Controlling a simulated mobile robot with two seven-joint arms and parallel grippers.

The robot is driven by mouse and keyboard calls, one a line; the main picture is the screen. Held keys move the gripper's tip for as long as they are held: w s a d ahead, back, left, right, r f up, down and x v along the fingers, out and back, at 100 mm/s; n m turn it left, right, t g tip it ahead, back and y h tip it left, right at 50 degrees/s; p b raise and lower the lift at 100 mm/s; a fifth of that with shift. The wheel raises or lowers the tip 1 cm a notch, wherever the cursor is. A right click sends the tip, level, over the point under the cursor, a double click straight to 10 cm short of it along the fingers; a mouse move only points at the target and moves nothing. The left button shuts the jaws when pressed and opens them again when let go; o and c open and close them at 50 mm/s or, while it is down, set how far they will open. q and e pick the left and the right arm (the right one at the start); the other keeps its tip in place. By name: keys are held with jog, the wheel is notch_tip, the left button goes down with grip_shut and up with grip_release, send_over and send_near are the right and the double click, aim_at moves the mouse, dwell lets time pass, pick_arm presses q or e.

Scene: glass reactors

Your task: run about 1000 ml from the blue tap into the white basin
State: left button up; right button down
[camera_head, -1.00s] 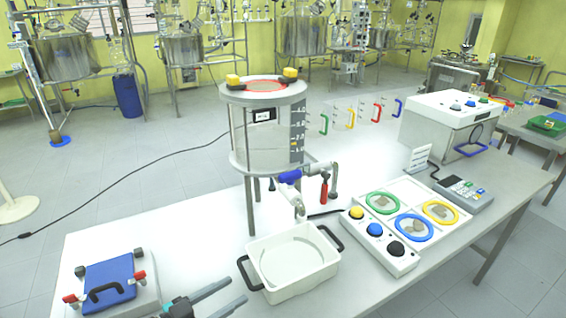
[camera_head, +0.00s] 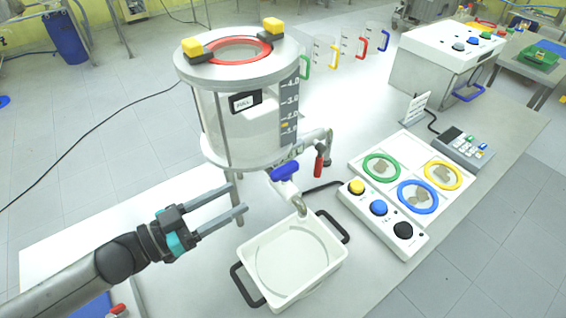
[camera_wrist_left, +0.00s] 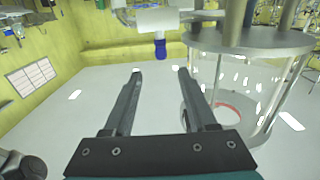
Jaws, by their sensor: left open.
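The glass vessel (camera_head: 222,122) stands on legs on the table, with a scale on its right side and a red ring (camera_head: 240,50) on its lid. The blue tap (camera_head: 285,171) sits on the outlet pipe below it. The pipe's spout points down over the white basin (camera_head: 335,262). The basin looks empty, with a pale round shape on its floor. My left gripper (camera_head: 242,198) is open and empty, left of the tap and above the basin's back left side, apart from both. The vessel also shows at the right of the left wrist view (camera_wrist_left: 262,42). My right gripper is not in view.
A red-handled valve (camera_head: 319,166) is on a side pipe right of the blue tap. Right of the basin is a panel with buttons and colored rings (camera_head: 417,197). Colored-handled jugs (camera_head: 352,46) hang or stand behind.

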aim_at(298, 164)
pick_arm(q)
jog(key=p+x, duration=0.1)
jog(key=x, duration=1.2)
jog(key=shift+w+d, duration=0.2)
jog(key=shift+w, duration=0.05)
grip_shut()
